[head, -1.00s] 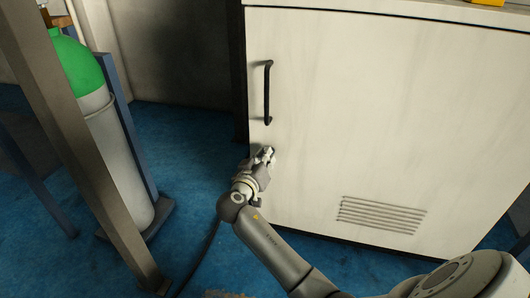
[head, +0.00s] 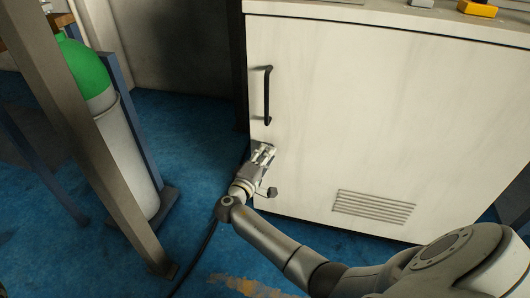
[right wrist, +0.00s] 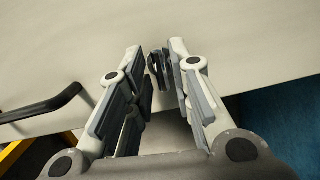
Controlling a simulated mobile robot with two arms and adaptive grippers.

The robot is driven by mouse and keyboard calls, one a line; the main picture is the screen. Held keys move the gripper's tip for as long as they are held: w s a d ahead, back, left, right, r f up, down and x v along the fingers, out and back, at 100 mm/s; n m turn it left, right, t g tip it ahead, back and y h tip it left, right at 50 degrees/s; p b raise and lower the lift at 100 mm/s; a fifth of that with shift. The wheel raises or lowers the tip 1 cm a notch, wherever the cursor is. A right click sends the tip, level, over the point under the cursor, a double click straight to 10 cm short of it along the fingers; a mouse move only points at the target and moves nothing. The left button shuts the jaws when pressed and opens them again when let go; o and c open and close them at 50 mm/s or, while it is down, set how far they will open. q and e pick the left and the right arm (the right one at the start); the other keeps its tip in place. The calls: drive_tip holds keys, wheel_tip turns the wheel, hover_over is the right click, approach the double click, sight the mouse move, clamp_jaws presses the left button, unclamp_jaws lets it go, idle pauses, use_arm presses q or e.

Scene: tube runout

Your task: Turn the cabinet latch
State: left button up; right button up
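The white cabinet door (head: 370,110) carries a black bar handle (head: 267,95) near its left edge. My right gripper (head: 264,152) is just below the handle, close to the door. In the right wrist view my right gripper (right wrist: 160,62) has its two fingers apart. A small dark latch (right wrist: 158,68) shows between the fingertips; I cannot tell whether they touch it. In the head view the latch is hidden by the gripper or too small to make out. The handle also shows in the right wrist view (right wrist: 45,106), left of the fingers. My left gripper is not in view.
A grey gas cylinder with a green top (head: 88,72) stands at the left behind a slanted metal post (head: 92,150). Blue floor (head: 195,125) is open between it and the cabinet. A yellow item (head: 478,9) lies on the cabinet top. The door has a vent (head: 373,207).

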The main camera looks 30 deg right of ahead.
drive_tip(key=shift+o, duration=0.5)
drive_tip(key=shift+f, duration=0.1)
drive_tip(key=p+v, duration=0.1)
drive_tip(key=v, duration=0.5)
drive_tip(key=shift+s+d+p, duration=0.25)
drive_tip(key=shift+s+p, duration=0.1)
drive_tip(key=shift+p, duration=0.05)
drive_tip(key=v, duration=1.2)
